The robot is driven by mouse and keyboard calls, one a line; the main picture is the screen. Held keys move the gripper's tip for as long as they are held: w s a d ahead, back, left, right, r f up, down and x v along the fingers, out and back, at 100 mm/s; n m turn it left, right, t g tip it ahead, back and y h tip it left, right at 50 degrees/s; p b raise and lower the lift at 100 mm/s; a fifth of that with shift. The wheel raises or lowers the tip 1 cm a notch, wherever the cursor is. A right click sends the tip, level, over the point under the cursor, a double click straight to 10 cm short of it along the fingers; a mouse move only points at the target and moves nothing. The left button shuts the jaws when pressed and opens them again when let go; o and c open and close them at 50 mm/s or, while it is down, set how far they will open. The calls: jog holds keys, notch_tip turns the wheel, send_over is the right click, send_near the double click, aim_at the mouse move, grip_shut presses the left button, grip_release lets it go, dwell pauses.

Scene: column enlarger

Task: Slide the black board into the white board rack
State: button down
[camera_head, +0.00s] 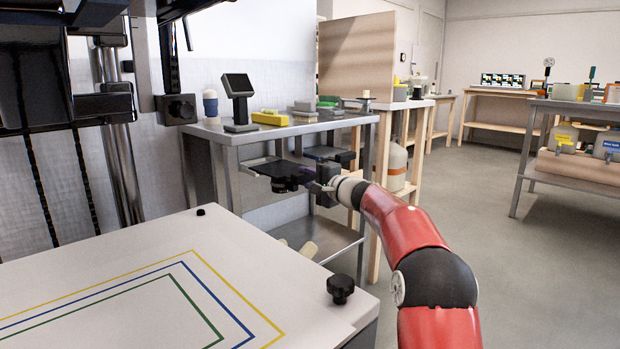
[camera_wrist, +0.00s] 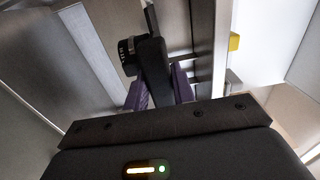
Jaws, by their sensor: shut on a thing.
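The black board (camera_head: 283,169) is a thin dark plate with a round black lens part under it. It is held out roughly level in front of the steel table, below the height of its top. My gripper (camera_head: 318,187) is shut on its right side. In the wrist view the board (camera_wrist: 155,72) appears as a dark narrow shape with a ribbed lens ring beside it. The purple fingers of my gripper (camera_wrist: 160,88) close on it from both sides. I cannot make out the white board rack for certain in either view.
The steel table (camera_head: 228,134) carries a black stand-mounted device (camera_head: 238,100), a bottle (camera_head: 210,104) and a yellow block (camera_head: 270,118). Its legs and lower shelf are close to the arm. A white baseboard (camera_head: 150,240) with a black knob (camera_head: 341,288) lies in front. Open floor is at right.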

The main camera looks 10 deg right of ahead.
aim_at(290, 170)
jog(key=shift+p+x, duration=0.9)
jog(key=shift+x, duration=0.65)
jog(key=shift+a+r, duration=0.1)
jog(key=shift+b, duration=0.3)
jog(key=shift+w, duration=0.15)
jog(key=shift+p+x, duration=1.4)
jog(key=shift+p, duration=0.1)
jog(key=shift+w+a+p, duration=0.35)
jog(key=shift+w+p, duration=0.1)
jog(key=shift+p, duration=0.1)
